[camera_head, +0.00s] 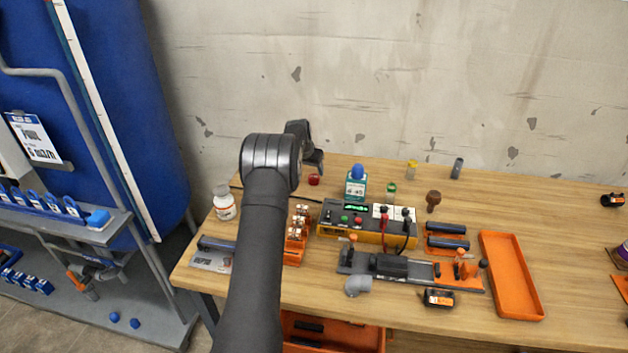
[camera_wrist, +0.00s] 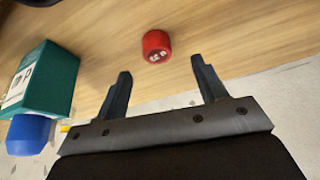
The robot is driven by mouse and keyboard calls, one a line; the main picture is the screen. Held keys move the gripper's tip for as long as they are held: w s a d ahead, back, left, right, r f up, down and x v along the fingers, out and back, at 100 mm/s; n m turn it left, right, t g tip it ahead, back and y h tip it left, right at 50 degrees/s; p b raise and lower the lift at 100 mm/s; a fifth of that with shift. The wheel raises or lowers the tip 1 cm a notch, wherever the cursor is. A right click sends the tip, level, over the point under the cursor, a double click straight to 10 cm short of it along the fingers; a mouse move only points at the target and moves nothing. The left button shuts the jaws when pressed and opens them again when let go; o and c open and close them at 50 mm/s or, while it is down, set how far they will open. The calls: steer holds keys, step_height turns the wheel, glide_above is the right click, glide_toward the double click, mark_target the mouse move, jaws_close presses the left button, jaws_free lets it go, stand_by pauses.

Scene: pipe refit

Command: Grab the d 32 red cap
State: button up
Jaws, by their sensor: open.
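The red cap (camera_wrist: 156,46) stands alone on the wooden table in the wrist view, with small pale marking on its side. In the head view the red cap (camera_head: 314,180) is near the back edge of the table, just below my gripper (camera_head: 316,160). In the wrist view my gripper (camera_wrist: 160,85) is open, with its two dark fingers apart and nothing between them. The cap lies beyond the fingertips, roughly in line with the gap, and is not touched.
A green box with a blue cap (camera_head: 356,185) stands right of the red cap; this box (camera_wrist: 42,85) is at the left in the wrist view. A yellow tester (camera_head: 366,228), white bottle (camera_head: 223,203) and orange tray (camera_head: 510,275) are nearer the front. The wall is close behind.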

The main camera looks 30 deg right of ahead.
mark_target(314, 177)
steer(key=shift+x, duration=2.7)
steer(key=shift+s+d, duration=0.15)
steer(key=c, duration=1.1)
